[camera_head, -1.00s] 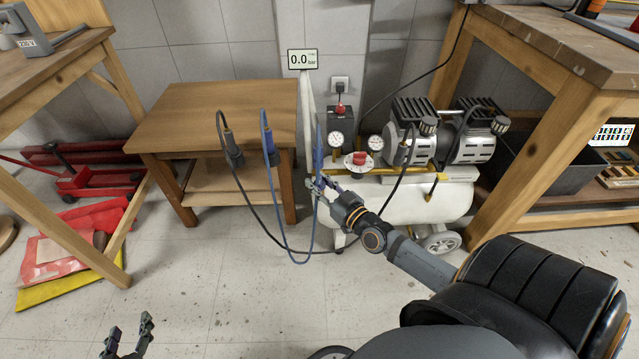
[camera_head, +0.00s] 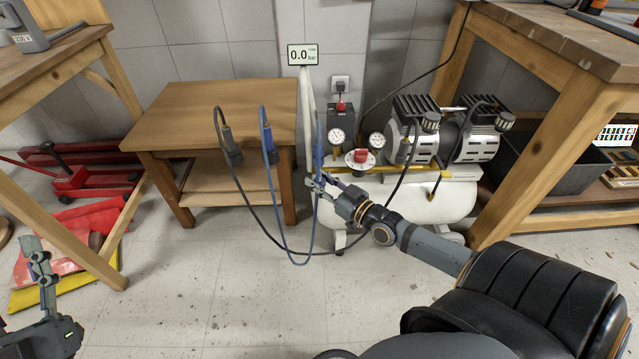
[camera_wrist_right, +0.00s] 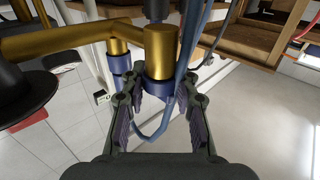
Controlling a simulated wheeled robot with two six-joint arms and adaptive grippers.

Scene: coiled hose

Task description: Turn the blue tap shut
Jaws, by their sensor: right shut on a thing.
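The blue tap (camera_wrist_right: 156,90) shows in the right wrist view as a blue collar under a thick brass fitting. My right gripper (camera_wrist_right: 158,108) has one finger on each side of it and is shut on it. In the head view my right gripper (camera_head: 316,186) is at the left end of the white compressor tank (camera_head: 430,202), and its fingers largely hide the tap there. A blue hose (camera_head: 288,245) hangs in a loop beside it. My left gripper (camera_head: 36,258) is at the lower left, away from the tap; I cannot tell its opening.
A second blue collar (camera_wrist_right: 121,65) sits close beside the gripped one. A display (camera_head: 302,55) reads 0.0 bar. A red knob (camera_head: 361,155) is right of the right gripper.

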